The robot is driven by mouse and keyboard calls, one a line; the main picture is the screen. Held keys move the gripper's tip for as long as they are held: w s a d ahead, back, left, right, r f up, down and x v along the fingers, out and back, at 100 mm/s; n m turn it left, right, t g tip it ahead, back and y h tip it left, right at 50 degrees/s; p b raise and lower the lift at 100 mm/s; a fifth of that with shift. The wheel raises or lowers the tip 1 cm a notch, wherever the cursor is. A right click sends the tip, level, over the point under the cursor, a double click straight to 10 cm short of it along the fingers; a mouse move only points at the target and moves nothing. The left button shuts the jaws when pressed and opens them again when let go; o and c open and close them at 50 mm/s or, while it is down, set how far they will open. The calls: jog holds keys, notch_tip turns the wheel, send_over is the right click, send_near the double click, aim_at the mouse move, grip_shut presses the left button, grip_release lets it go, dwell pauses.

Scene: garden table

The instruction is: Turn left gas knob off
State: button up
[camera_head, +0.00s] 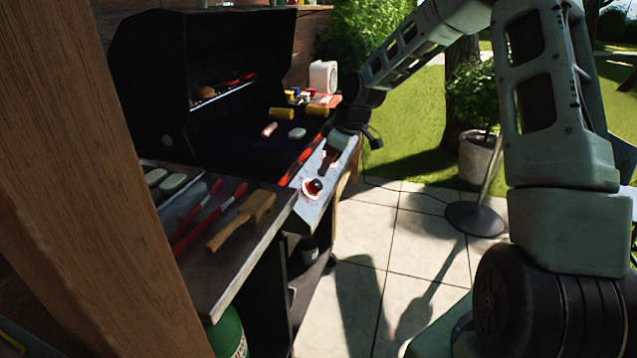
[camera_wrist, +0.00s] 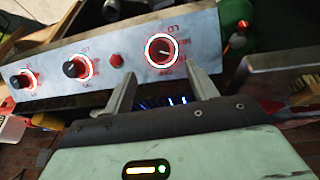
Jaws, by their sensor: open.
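The grill's sloped grey control panel (camera_wrist: 205,30) carries three round knobs with lit red-and-white rings. The left gas knob (camera_wrist: 162,50), on the green-bottle side, is at the right of the wrist view, where the lettering looks inverted. Its pointer setting is hard to read. In the head view this knob (camera_head: 315,186) is at the panel's near end. My gripper (camera_wrist: 162,90) is open and empty, its fingers pointing at the panel either side of the knob's line, apparently short of it. It also shows in the head view (camera_head: 345,145), above the panel, partly obscured.
The middle knob (camera_wrist: 75,68), far knob (camera_wrist: 22,80) and a red button (camera_wrist: 116,60) share the panel. A side shelf (camera_head: 232,262) holds red tongs (camera_head: 210,218) and a wooden brush (camera_head: 243,220). A green bottle (camera_head: 228,333) stands below. A wooden post (camera_head: 85,160) is at left.

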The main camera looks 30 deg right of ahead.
aim_at(318, 183)
jog(key=x, duration=0.8)
jog(key=shift+f, duration=0.15)
jog(key=c, duration=1)
